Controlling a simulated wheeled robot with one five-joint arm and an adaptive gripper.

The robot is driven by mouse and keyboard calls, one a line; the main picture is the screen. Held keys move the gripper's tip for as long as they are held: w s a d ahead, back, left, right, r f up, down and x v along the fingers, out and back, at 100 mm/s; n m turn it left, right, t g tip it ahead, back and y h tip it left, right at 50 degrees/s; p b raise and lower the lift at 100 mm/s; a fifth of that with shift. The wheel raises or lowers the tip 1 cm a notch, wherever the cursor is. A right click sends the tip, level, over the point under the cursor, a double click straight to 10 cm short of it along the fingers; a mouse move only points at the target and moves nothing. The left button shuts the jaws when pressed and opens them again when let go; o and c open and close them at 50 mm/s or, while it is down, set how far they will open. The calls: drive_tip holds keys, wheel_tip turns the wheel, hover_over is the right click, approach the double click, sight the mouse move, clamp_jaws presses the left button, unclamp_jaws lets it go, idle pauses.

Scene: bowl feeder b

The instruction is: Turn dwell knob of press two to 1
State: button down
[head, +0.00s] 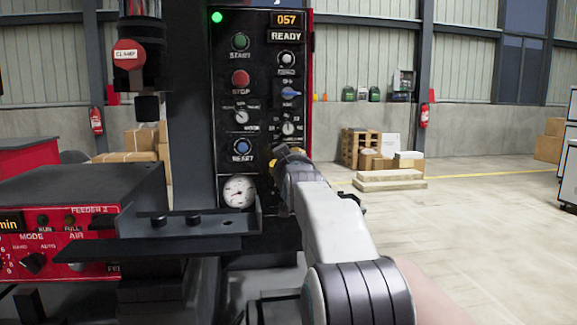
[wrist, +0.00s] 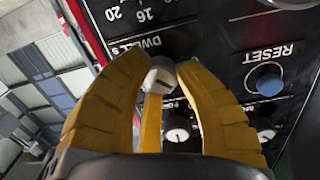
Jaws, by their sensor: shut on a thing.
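The press panel (head: 262,75) stands upright, with a lit green lamp and READY on its display. My gripper (head: 285,155) is at its lower right. In the wrist view, my gripper (wrist: 161,70) has its yellow fingers shut on a small pale knob (wrist: 160,78), close by the DWELL s lettering. The numbers 16 and 20 show nearby. The fingers cover part of the knob, and I cannot read which number it points to. In the head view my gripper and arm hide this knob. A blue RESET button (wrist: 269,82) is beside it, and it also shows in the head view (head: 242,146).
Other knobs are close by, such as one with a pale cap (head: 288,128) and a blue one (head: 290,92). A round gauge (head: 239,192) and a dark shelf (head: 185,226) lie below left. The red feeder box (head: 85,205) is at left. Open floor lies right.

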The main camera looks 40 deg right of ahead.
drive_tip(key=shift+a+r, duration=0.1)
drive_tip(key=shift+r, duration=0.15)
drive_tip(key=c, duration=1.3)
unclamp_jaws()
drive_tip(key=o, duration=0.4)
drive_tip(key=shift+w+f, duration=0.1)
drive_tip(key=shift+f, duration=0.1)
drive_tip(key=shift+o, duration=0.2)
drive_tip(key=v, duration=1.2)
